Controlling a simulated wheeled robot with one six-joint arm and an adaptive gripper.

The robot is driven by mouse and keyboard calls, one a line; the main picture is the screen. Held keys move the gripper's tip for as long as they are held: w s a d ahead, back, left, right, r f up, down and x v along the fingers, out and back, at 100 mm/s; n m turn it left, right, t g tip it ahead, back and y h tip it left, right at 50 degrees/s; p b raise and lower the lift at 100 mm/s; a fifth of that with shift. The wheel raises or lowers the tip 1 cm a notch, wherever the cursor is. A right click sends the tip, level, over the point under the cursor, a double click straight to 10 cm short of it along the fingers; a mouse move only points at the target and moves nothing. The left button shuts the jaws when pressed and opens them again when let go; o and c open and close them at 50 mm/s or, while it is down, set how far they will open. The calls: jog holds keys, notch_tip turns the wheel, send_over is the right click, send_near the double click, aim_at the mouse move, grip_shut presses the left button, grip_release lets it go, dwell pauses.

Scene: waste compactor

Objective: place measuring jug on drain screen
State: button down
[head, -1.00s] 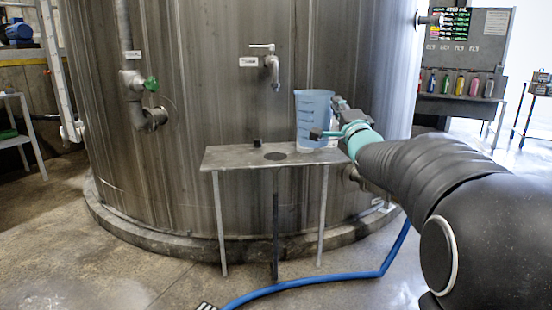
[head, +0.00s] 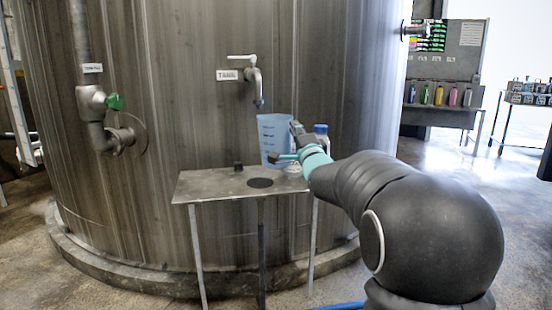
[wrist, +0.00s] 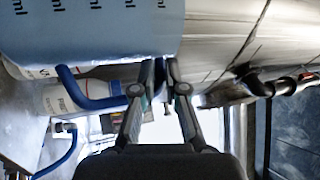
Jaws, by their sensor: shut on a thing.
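The measuring jug (head: 273,136) is translucent blue with dark markings. It is in front of the tank, over the back of the small metal table, to the right of the tap's spout. It also fills the upper left of the wrist view (wrist: 90,30). My gripper (head: 297,140) is shut on the jug at its right side; its fingers show in the wrist view (wrist: 160,72). The drain screen seems to be the dark round disc (head: 260,183) in the table top, in front of and slightly left of the jug. I cannot tell whether the jug's base touches the table.
The table (head: 205,187) carries a small black block (head: 238,166) left of the disc and a blue-capped bottle (head: 321,130) behind my gripper. A tap (head: 255,78) juts from the tank above.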

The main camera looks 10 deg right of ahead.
aim_at(279, 144)
jog(key=w+a+f, duration=0.3)
jog(key=w+a, duration=0.1)
jog(key=w, duration=0.1)
jog(key=shift+a+f, duration=0.15)
jog(key=shift+f, duration=0.25)
jog(key=shift+s+f, duration=0.1)
jog(key=shift+f, duration=2.1)
jog(key=c, duration=1.2)
grip_release()
jog(key=shift+r, duration=0.25)
jog(key=v, duration=0.6)
jog(key=b+v, duration=0.1)
jog(key=v, duration=0.5)
jog(key=shift+b, duration=0.3)
jog(key=shift+s, duration=0.1)
